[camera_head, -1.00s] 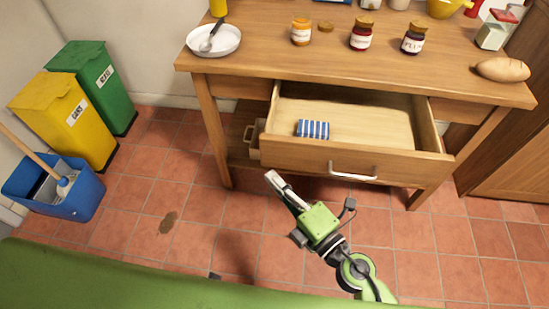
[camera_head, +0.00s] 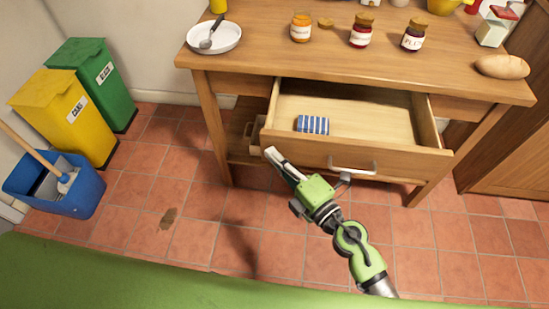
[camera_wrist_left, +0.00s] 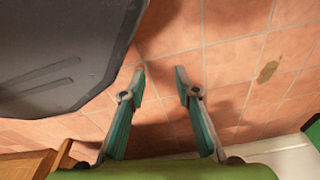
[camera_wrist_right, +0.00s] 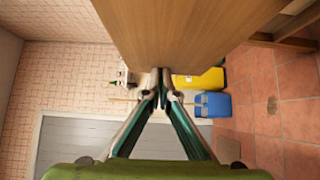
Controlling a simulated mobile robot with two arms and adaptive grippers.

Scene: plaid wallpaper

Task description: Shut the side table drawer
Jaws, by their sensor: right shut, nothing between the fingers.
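The wooden side table's drawer (camera_head: 400,160) is pulled partly out, its interior open to view. A metal bar handle (camera_head: 352,166) is on its front. A blue-and-white striped item (camera_head: 312,125) lies inside at the left. My right gripper (camera_head: 270,153) is shut and empty, its tips at the left end of the drawer front. In the right wrist view its closed fingertips (camera_wrist_right: 161,74) overlap the edge of a wooden panel (camera_wrist_right: 190,35); I cannot tell if they touch it. My left gripper (camera_wrist_left: 160,82) shows open and empty in the left wrist view, above the floor.
On the tabletop (camera_head: 270,60) are a white plate (camera_head: 228,40), several jars and a bread loaf (camera_head: 502,66). A yellow bin (camera_head: 62,120), a green bin (camera_head: 100,85) and a blue mop bucket (camera_head: 75,200) stand at left.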

